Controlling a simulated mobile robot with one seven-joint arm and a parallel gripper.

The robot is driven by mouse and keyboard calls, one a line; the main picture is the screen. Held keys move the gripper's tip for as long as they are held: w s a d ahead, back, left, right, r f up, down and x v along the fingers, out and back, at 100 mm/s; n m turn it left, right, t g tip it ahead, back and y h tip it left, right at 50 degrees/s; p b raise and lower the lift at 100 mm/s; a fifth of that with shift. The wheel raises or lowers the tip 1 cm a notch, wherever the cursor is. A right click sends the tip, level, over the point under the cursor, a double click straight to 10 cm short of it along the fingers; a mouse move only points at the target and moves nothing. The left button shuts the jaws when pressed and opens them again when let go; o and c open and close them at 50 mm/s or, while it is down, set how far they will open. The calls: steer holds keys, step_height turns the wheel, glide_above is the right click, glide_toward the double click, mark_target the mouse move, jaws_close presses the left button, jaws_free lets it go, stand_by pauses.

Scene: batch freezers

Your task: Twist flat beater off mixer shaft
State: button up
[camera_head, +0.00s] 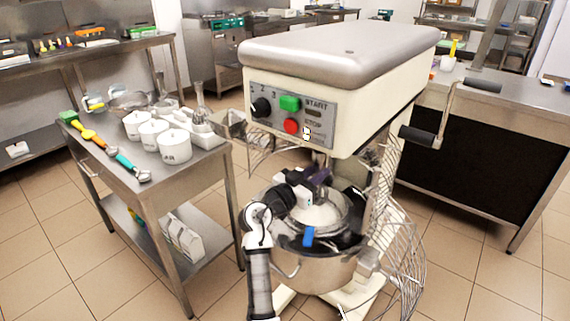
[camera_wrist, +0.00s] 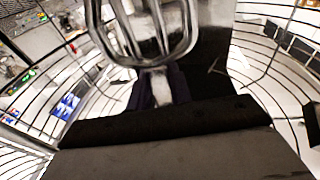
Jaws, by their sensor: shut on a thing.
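The cream planetary mixer (camera_head: 345,75) stands in the middle of the head view, with a steel bowl (camera_head: 325,270) below its head. My arm reaches in between head and bowl. My gripper (camera_head: 320,180) is under the mixer head, small and partly hidden there. The flat beater (camera_wrist: 186,35), a shiny metal frame with inner bars, fills the top middle of the wrist view. My gripper (camera_wrist: 160,88) is shut on the narrow end of the beater. The beater is hard to make out in the head view, and its joint with the shaft is hidden.
The wire bowl guard (camera_head: 405,255) curves around the bowl's right side and also shows in the wrist view (camera_wrist: 270,50). A steel cart (camera_head: 130,185) with white canisters (camera_head: 174,146) and scoops stands left. A crank handle (camera_head: 418,136) sticks out at right.

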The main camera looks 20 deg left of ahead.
steer(key=r+p+v, duration=0.1)
steer(key=r+v, duration=0.1)
steer(key=v, duration=1.2)
steer(key=a+r+p+v, duration=0.1)
steer(key=r+v, duration=0.2)
steer(key=v, duration=1)
steer(key=shift+s+a, duration=0.3)
steer(key=shift+a, duration=0.1)
stand_by(0.6)
